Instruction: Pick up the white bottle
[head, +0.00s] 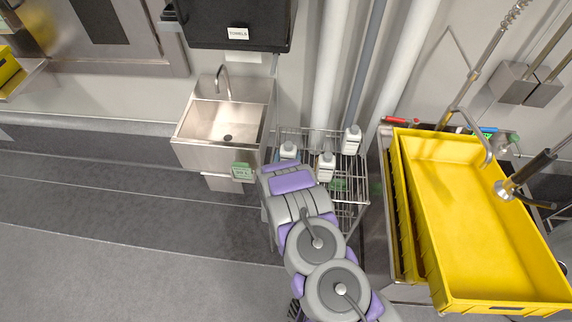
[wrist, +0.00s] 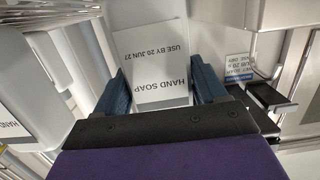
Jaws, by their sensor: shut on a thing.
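A white bottle (wrist: 155,62) labelled "HAND SOAP" stands between the two blue fingers of my gripper (wrist: 162,88) in the wrist view. The fingers are shut on its sides, and its label reads upside down. In the head view this bottle (head: 288,150) shows at the left of the wire rack, just beyond the end of my arm, which hides its lower part. Two similar white bottles stand on the rack, one in the middle (head: 326,167) and one at the back right (head: 351,140). A white bottle (wrist: 40,75) also shows at the left in the wrist view.
The wire rack (head: 343,187) stands between a steel sink (head: 228,118) on the left and a yellow crate (head: 480,215) on the right. Pipes (head: 328,70) rise behind the rack. A green-labelled box (head: 242,172) is at the sink's front. The floor at left is clear.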

